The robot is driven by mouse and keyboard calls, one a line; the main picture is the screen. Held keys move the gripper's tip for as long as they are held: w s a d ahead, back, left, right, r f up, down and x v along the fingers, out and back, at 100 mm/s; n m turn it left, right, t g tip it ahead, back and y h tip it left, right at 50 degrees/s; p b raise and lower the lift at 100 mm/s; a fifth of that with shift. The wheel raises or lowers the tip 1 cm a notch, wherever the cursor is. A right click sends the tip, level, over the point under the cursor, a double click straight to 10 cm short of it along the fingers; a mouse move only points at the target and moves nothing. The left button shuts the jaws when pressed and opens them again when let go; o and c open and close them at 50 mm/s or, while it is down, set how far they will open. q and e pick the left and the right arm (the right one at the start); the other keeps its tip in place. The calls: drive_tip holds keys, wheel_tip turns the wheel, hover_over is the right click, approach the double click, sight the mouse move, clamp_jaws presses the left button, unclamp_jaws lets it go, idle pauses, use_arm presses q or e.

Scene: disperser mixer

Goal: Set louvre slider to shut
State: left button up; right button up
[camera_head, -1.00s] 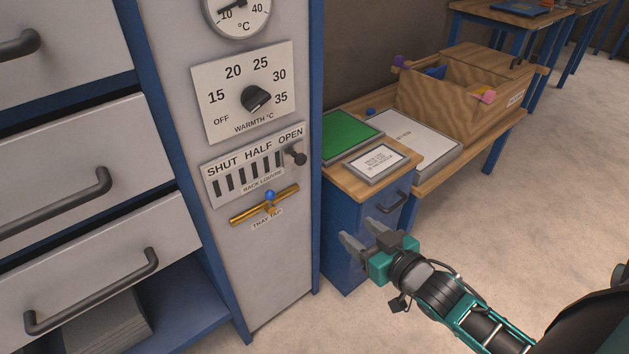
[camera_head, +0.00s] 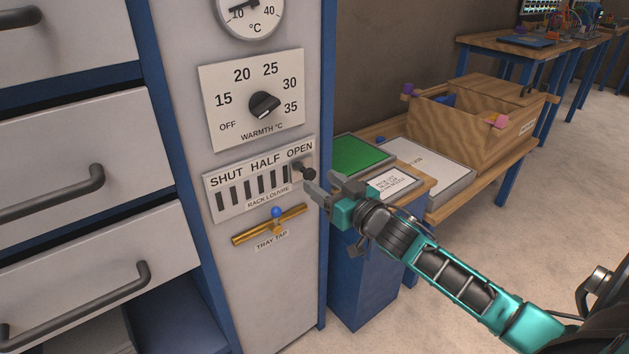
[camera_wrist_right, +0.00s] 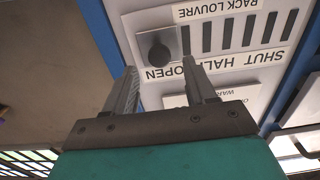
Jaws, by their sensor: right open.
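The rack louvre panel (camera_head: 236,200) is on the grey cabinet front, with several dark slots under the words SHUT, HALF and OPEN. Its dark slider knob (camera_head: 304,170) stands at the OPEN end, on the right. In the right wrist view the knob (camera_wrist_right: 158,50) shows upside down, ahead of the fingertips. My right gripper (camera_head: 323,187) is open and empty, just right of and a little below the knob in the head view. In the right wrist view its two fingers (camera_wrist_right: 165,80) are apart, with the knob beyond the gap between them. My left gripper is not in view.
Above the louvre is the warmth dial (camera_head: 264,105); below it is the brass tray tap (camera_head: 270,226) with a blue knob. Drawers with bar handles (camera_head: 60,190) are at left. A bench with a wooden box (camera_head: 470,130) and a green mat (camera_head: 360,154) is at right.

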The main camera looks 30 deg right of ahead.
sight(312, 175)
drive_tip(key=shift+w+a+b, duration=0.2)
drive_tip(key=shift+w+b, duration=0.1)
drive_tip(key=shift+w, duration=1.65)
clamp_jaws()
